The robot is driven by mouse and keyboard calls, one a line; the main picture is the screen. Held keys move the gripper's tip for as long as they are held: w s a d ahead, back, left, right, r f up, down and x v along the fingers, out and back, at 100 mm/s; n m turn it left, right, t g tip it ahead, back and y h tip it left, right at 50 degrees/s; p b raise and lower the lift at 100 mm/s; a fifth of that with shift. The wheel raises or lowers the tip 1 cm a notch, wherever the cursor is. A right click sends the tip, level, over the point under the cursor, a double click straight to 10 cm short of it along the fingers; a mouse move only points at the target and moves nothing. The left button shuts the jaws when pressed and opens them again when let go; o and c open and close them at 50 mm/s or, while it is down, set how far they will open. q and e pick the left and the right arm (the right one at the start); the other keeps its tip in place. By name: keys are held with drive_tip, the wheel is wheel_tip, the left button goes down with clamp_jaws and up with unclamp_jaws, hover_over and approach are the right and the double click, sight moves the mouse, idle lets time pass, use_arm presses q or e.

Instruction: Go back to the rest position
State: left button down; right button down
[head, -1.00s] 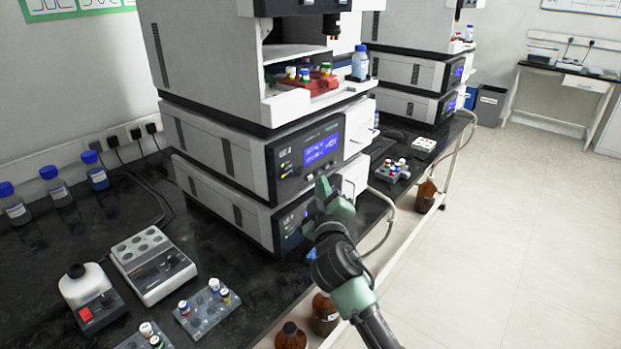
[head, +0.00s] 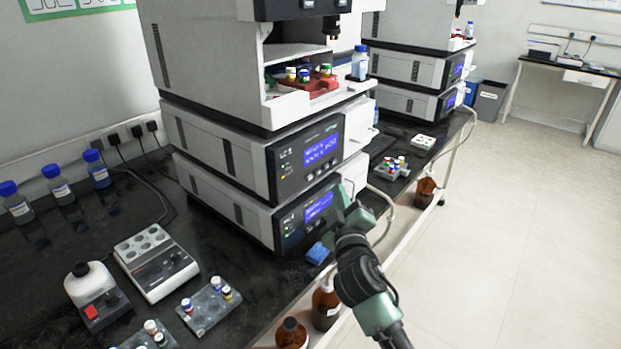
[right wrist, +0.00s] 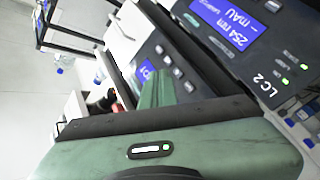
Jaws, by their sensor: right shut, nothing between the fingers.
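My right gripper (head: 346,202) is green and dark, and its arm comes in from the lower right. It is shut and empty, held in front of the right part of the lower LC column unit (head: 240,205). In the right wrist view the green fingers (right wrist: 157,92) are together, with the instrument's panel (right wrist: 200,60) behind them. I cannot tell the exact gap to the panel. My left gripper is not in view.
A blue block (head: 319,254) lies at the bench edge below the stack. Brown bottles (head: 326,303) stand under that edge. Vial racks (head: 208,308), a grey block unit (head: 155,262) and blue-capped bottles (head: 97,170) are on the bench. The floor (head: 520,240) at right is clear.

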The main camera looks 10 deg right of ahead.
drive_tip(key=s+d+f+m+g, duration=0.35)
drive_tip(key=s+f+g, duration=0.35)
drive_tip(key=s+f, duration=0.75)
drive_tip(key=s+a+f+m+g+y, duration=0.15)
drive_tip(key=s+f+g, duration=0.3)
drive_tip(key=s, duration=0.85)
drive_tip(key=s+a+f+m+g+y, duration=0.15)
drive_tip(key=s+f+g, duration=0.35)
drive_tip(key=s, duration=0.7)
wheel_tip(320, 180, down, 28)
drive_tip(key=s+r, duration=0.1)
drive_tip(key=s, duration=0.1)
drive_tip(key=s+d+f+g, duration=0.1)
drive_tip(key=s+d+f, duration=0.1)
drive_tip(key=s+f, duration=1.3)
drive_tip(key=shift+s+d+f+n, duration=0.2)
drive_tip(key=shift+s+d+n, duration=0.15)
drive_tip(key=shift+s, duration=0.5)
